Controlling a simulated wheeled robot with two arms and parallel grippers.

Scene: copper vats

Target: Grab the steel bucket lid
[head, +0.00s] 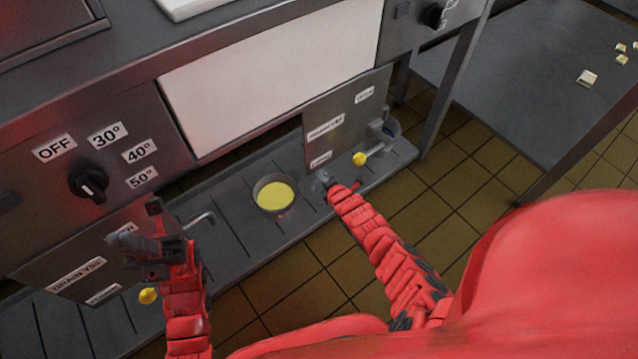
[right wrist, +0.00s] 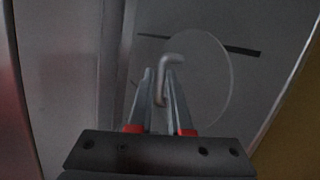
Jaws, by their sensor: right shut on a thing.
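The steel bucket lid (right wrist: 207,85) shows in the right wrist view as a round grey disc with a bent rod handle (right wrist: 172,62). My right gripper (right wrist: 163,75) is shut on this handle, with the disc just beyond the fingertips. In the head view my right gripper (head: 324,178) is low over the slatted shelf, right of the steel bucket (head: 275,208), which holds yellow liquid. The lid is hard to make out there. My left gripper (head: 140,225) is at the left, in front of the control panel, with its fingers apart and nothing seen between them.
The slatted grey shelf (head: 235,230) runs under the vats. Hanging label plates (head: 345,115) and yellow-knobbed valve handles (head: 359,158) stand close around the grippers. Tiled floor (head: 290,285) is open in front.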

